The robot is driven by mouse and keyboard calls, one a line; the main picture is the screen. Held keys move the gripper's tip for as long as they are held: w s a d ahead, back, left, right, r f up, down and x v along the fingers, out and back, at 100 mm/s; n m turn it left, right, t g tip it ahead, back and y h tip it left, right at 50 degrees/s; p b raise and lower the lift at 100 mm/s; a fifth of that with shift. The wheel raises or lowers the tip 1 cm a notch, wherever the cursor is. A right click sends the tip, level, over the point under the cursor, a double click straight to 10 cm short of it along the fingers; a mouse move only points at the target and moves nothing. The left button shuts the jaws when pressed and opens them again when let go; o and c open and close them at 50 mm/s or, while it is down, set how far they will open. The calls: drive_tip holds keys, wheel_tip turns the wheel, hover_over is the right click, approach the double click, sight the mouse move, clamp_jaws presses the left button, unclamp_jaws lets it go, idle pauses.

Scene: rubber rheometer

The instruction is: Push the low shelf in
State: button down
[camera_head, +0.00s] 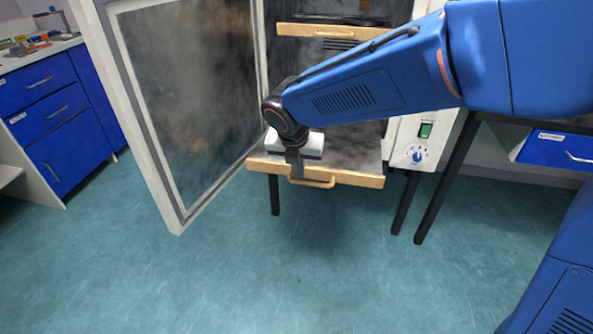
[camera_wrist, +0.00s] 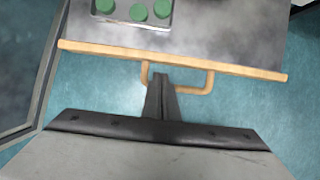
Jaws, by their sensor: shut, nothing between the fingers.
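The low shelf shows in the head view as a dark tray with a light wooden front edge (camera_head: 350,178) and a wooden handle (camera_head: 320,183). It sticks out of the oven-like cabinet. In the wrist view its wooden front edge (camera_wrist: 225,68) runs across the picture, with the handle (camera_wrist: 208,82) below. My gripper (camera_head: 295,172) is shut and empty. In the wrist view its fingertips (camera_wrist: 160,82) are at the handle's left part, close to the front edge. I cannot tell whether they touch it.
A metal tray with green round pieces (camera_wrist: 135,12) sits on the low shelf. An upper shelf (camera_head: 330,31) is above it. The cabinet door (camera_head: 172,215) stands open on the left. A control panel (camera_head: 418,140) is on the right. The floor in front is clear.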

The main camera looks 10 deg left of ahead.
drive_tip(key=shift+w, duration=0.7)
drive_tip(key=shift+w, duration=0.1)
